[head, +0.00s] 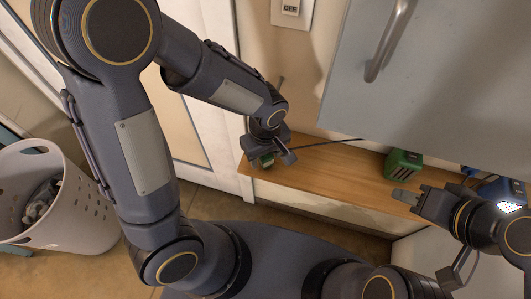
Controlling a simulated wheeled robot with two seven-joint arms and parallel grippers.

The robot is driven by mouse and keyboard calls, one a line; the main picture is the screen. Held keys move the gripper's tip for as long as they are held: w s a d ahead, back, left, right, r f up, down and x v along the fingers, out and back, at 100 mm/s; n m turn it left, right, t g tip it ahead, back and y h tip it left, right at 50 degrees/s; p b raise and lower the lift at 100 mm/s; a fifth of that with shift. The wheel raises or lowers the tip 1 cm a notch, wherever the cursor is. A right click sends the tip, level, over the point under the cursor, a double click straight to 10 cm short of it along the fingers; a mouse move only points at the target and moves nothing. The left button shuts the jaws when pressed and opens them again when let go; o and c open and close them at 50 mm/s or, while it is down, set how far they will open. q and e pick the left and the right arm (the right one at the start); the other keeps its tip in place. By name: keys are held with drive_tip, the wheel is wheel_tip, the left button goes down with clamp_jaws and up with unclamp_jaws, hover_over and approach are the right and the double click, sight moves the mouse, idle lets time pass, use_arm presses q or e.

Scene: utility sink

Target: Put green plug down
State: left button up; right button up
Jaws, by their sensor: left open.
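A small green piece, which looks like the green plug (266,161), shows at the left end of the wooden shelf (335,170). My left gripper (273,158) is open right at it, and its fingers and wrist hide part of the piece. I cannot tell whether the fingers touch it. A thin dark cord (328,143) runs from beside this gripper to the right, toward the grey cabinet. My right gripper (408,197) is over the right part of the shelf, seen from the side; its opening is not clear.
A green box (404,164) stands on the shelf, with a blue object (500,188) farther right, partly behind my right arm. The grey cabinet (440,75) hangs over the shelf's back. A white basket (75,215) stands on the floor at left. The shelf's middle is clear.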

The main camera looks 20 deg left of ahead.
use_arm(q)
wheel_tip(320, 180, up, 12)
drive_tip(key=p, duration=0.1)
drive_tip(key=s+a+r+m+t+h, duration=0.3)
drive_tip(key=s+a+r+m+t, duration=0.2)
drive_tip(key=s+a, duration=0.5)
drive_tip(key=shift+s+a+m+t+h, duration=0.2)
drive_tip(key=shift+a+m+t+h, duration=0.25)
drive_tip(key=shift+m, duration=0.55)
